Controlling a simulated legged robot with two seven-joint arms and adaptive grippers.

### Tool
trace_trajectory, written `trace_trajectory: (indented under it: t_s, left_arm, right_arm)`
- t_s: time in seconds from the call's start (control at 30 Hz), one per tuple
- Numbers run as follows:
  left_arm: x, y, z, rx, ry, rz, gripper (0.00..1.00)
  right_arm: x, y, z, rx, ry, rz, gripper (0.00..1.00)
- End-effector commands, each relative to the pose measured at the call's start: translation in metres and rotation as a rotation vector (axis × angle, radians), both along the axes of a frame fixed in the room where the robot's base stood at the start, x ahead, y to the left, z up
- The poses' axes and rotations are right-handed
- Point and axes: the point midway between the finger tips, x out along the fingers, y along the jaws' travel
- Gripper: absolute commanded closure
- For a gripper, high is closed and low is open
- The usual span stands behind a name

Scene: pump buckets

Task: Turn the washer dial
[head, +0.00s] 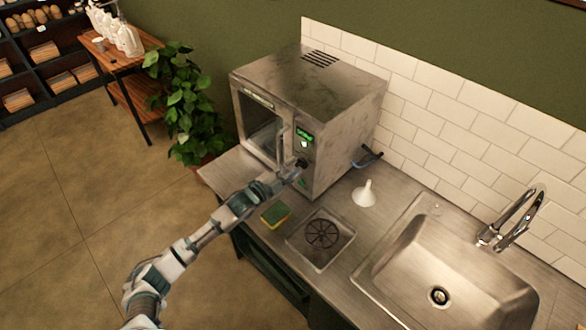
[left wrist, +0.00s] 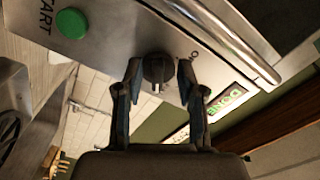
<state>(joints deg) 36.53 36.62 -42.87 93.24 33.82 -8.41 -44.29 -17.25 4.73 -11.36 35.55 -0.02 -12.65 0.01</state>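The washer (head: 310,95) is a steel box with a glass door, standing on the steel counter. Its black dial (left wrist: 157,68) is on the front panel; in the head view the dial (head: 302,163) is partly hidden by my gripper. My left gripper (head: 292,172) reaches the panel just at the dial. In the left wrist view its two fingers (left wrist: 158,80) stand apart, one on each side of the dial, with a small gap on the right; contact on the left is unclear. My right gripper is not in view.
A green START button (left wrist: 71,23) and the door handle (head: 282,135) are near the dial. A sponge (head: 275,215), a drain grate (head: 321,234), a white funnel (head: 365,194) and a sink (head: 450,275) are on the counter. A plant (head: 185,100) stands left of the washer.

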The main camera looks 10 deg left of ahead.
Motion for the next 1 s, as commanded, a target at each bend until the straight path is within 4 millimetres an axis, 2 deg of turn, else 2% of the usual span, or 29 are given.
trace_trajectory:
  t_s: [0.07, 0.2, 0.23, 0.6, 1.0]
  left_arm:
    - [-0.001, -0.004, 0.000, 0.002, 0.001, -0.001, 0.61]
    - [-0.001, -0.008, 0.001, 0.004, -0.001, -0.002, 0.96]
    - [-0.001, -0.008, 0.002, 0.005, -0.002, -0.002, 1.00]
    - [-0.002, -0.012, 0.004, 0.000, -0.005, -0.009, 1.00]
    - [-0.003, -0.012, 0.004, -0.046, 0.025, -0.010, 1.00]
  right_arm:
    - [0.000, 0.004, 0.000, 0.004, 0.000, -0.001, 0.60]
    - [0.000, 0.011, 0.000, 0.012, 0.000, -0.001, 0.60]
    - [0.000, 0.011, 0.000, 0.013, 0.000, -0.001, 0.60]
    - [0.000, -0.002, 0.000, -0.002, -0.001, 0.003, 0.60]
    - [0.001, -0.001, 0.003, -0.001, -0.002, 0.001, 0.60]
